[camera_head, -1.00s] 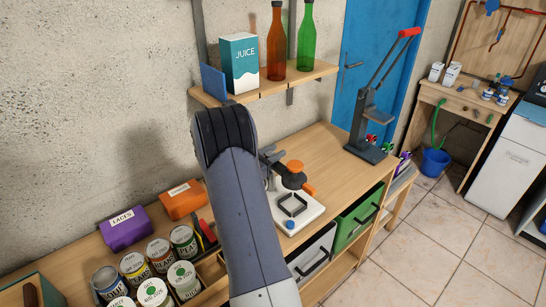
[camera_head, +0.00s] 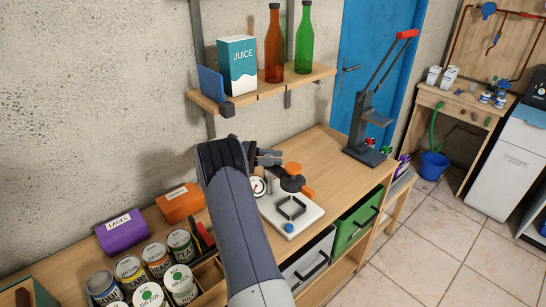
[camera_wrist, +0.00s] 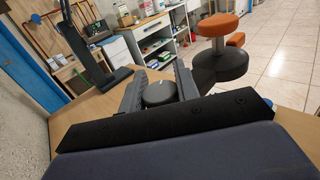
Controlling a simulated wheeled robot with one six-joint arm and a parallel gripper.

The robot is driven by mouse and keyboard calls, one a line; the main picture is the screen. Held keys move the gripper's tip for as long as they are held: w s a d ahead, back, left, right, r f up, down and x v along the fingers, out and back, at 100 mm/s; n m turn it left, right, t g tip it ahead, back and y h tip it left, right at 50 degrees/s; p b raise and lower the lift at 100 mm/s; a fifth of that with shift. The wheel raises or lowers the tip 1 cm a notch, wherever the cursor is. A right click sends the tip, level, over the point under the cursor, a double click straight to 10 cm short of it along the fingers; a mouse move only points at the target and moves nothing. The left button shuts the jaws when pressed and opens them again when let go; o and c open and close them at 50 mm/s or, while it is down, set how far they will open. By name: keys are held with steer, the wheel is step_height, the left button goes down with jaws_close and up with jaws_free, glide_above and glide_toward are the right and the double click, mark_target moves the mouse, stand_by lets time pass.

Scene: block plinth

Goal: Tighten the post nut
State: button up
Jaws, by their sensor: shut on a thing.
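A dark round nut-like piece (camera_wrist: 159,93) sits between my gripper's two grey fingers (camera_wrist: 158,90) in the wrist view; I take it to be the post nut. My gripper is shut on it. In the head view my gripper (camera_head: 269,157) is just left of the orange-topped dark clamp (camera_head: 292,178), above the back of the white plinth (camera_head: 308,216). The nut and its post are not clear there, behind my arm. The clamp, with its orange cap (camera_wrist: 218,25), also shows right of the fingers in the wrist view.
A round gauge (camera_head: 259,187) stands by the plinth's left edge. A black square frame (camera_head: 291,208) and a blue knob (camera_head: 289,228) are on the plinth. Cans (camera_head: 180,243) and boxes (camera_head: 122,231) lie left, a lever press (camera_head: 368,130) right. Bare bench (camera_head: 325,155) lies between clamp and press.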

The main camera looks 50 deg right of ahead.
steer(key=shift+m+g+y, duration=0.4)
steer(key=shift+y, duration=0.1)
steer(key=o, duration=1)
steer(key=shift+n+t+h, duration=0.3)
steer(key=shift+h, duration=0.1)
